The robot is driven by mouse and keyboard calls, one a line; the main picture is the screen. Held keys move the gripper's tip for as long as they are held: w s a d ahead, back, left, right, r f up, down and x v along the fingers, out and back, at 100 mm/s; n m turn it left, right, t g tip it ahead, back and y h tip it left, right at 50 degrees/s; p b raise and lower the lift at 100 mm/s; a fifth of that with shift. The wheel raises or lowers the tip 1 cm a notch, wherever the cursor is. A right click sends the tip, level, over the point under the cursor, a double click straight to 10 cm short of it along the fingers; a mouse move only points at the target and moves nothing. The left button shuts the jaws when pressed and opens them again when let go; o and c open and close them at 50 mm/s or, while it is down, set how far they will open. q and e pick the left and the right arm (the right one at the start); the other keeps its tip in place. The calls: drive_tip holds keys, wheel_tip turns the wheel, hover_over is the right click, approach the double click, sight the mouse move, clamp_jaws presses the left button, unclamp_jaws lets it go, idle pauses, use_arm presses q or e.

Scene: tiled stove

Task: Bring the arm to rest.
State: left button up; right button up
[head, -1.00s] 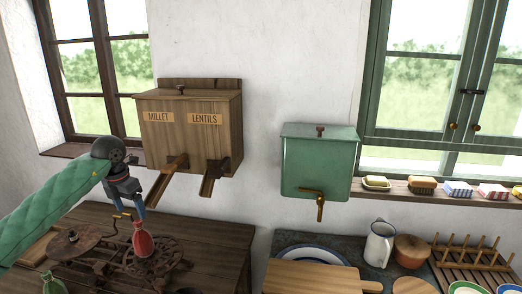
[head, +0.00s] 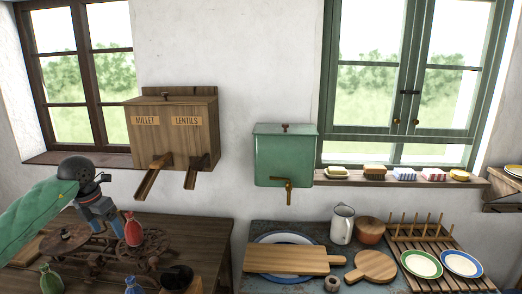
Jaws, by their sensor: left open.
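My left arm comes in from the left in a green quilted sleeve. My left gripper (head: 106,226) is open with nothing visible between its fingers. It points down over the dark wooden table (head: 205,240), just left of a red bottle (head: 133,232) in the picture. A dark metal apparatus with a round plate (head: 66,243) stands behind and below the gripper. Whether the fingers touch it cannot be told. My right gripper is not in view.
A wooden millet and lentils dispenser (head: 170,132) and a green tank (head: 284,157) with a tap hang on the wall. Green (head: 50,281) and blue (head: 133,286) bottles stand at the front. Right of them, a counter holds a board (head: 290,261), jug (head: 342,225) and plate rack (head: 440,255).

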use_arm(q)
drive_tip(key=s+d+f+m+t+h, duration=0.1)
drive_tip(key=d+f+h, duration=0.3)
drive_tip(key=d, duration=0.7)
drive_tip(key=d+f+m+h, duration=0.1)
drive_tip(key=d+h, duration=0.4)
drive_tip(key=d, duration=0.5)
drive_tip(key=s+d+r+n+t+h, duration=0.4)
drive_tip(key=d+r+n+t+h, duration=0.1)
drive_tip(key=d+n+t+h, duration=0.35)
drive_tip(key=s+a+f+n+t+y, duration=0.2)
drive_tip(key=s+a+f+n+y, duration=0.3)
drive_tip(key=f+n+y, duration=0.7)
drive_tip(key=s+a+f+n+t+y, duration=0.2)
drive_tip(key=s+a+f+n+y, duration=0.45)
drive_tip(key=n, duration=0.85)
drive_tip(key=s+d+f+n+g, duration=0.25)
drive_tip(key=s+f+g, duration=0.4)
drive_tip(key=s, duration=0.45)
drive_tip(key=s+d+f+n+g, duration=0.1)
drive_tip(key=s+d+f+g, duration=0.3)
drive_tip(key=s+f, duration=0.55)
drive_tip(key=s+d+f+g, duration=0.1)
drive_tip(key=s+f, duration=0.2)
drive_tip(key=f, duration=1.4)
drive_tip(key=s+d+f+g, duration=0.2)
drive_tip(key=f, duration=1.6)
drive_tip(key=shift+s+f, duration=0.25)
drive_tip(key=shift+s, duration=0.15)
